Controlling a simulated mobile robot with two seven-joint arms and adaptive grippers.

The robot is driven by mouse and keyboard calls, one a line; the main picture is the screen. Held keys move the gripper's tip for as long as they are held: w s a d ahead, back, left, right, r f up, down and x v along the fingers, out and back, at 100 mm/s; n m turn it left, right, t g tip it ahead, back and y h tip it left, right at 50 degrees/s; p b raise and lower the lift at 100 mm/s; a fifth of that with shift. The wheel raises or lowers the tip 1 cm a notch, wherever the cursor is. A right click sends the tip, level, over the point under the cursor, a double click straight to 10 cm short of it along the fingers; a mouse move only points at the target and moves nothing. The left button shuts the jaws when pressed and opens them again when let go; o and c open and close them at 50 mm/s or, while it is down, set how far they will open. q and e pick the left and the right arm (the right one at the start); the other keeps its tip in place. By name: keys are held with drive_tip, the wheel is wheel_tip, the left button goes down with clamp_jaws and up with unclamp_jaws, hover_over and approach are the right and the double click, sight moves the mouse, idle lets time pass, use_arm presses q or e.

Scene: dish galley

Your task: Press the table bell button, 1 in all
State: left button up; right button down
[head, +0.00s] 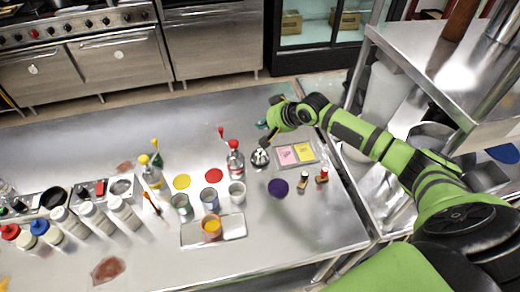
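A table bell (260,159), a small silvery dome, stands on the steel table in the middle of the head view. My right arm comes in from the right, and its gripper (264,144) is just above and behind the bell, pointing down. At this size I cannot tell whether its fingers are open or shut, or whether they touch the bell. Part of the bell's top is hard to see near the fingertips. My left gripper is not in view.
A bottle with a red top (235,163) stands close left of the bell. A tray with pink and yellow cards (318,158) lies to the right, and a purple disc (278,188) lies in front. Several cups, bottles and a metal tray (235,232) fill the left and front.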

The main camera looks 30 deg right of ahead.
drive_tip(key=b, duration=0.7)
hover_over(262, 150)
wheel_tip(262, 150, down, 6)
drive_tip(key=shift+f, duration=1.25)
drive_tip(key=shift+f, duration=0.1)
drive_tip(key=shift+f, duration=0.3)
drive_tip(key=shift+f+b, duration=0.45)
drive_tip(key=shift+f, duration=0.1)
idle(0.4)
idle(0.4)
drive_tip(key=shift+r+p, duration=0.95)
drive_tip(key=shift+p, duration=0.1)
